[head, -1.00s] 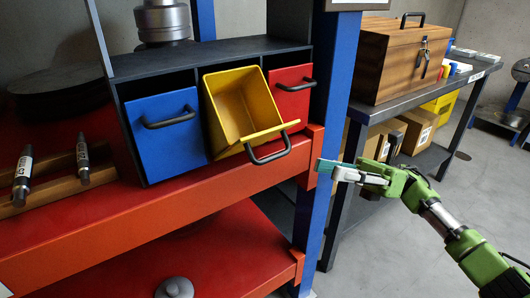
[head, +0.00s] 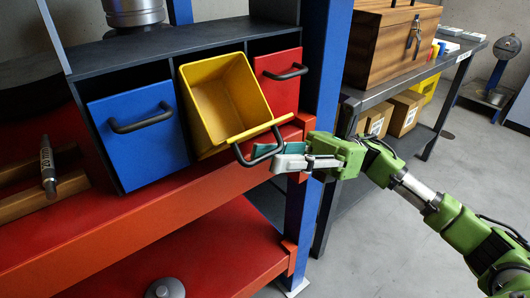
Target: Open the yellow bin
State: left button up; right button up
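The yellow bin (head: 225,105) sits in the middle slot of the dark rack, tilted forward with its open top and empty inside showing. Its dark handle (head: 262,150) hangs at the lower front right. My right gripper (head: 282,158) is at the right end of this handle, with its teal and grey fingertips beside or around it; I cannot tell whether they grip it. My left gripper is not in view.
A blue bin (head: 137,137) is left of the yellow bin and a red bin (head: 279,82) is right of it, both shut. A blue post (head: 325,75) stands close behind my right gripper. A wooden box (head: 391,46) is on the side table.

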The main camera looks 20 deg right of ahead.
aim_at(234, 142)
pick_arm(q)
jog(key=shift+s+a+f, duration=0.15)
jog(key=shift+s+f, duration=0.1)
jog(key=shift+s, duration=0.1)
pick_arm(e)
jog(key=shift+x, duration=1.25)
grip_shut()
jog(key=shift+r, duration=0.15)
jog(key=shift+w+r+m+t, duration=0.1)
jog(key=shift+r+m+t, duration=0.3)
jog(key=shift+m, duration=0.2)
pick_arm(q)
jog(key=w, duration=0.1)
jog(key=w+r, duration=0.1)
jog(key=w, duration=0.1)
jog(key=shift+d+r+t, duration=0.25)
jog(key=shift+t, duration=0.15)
pick_arm(e)
jog(key=shift+w+a+r, duration=0.15)
jog(key=shift+w+r, duration=0.25)
jog(key=shift+w, duration=0.1)
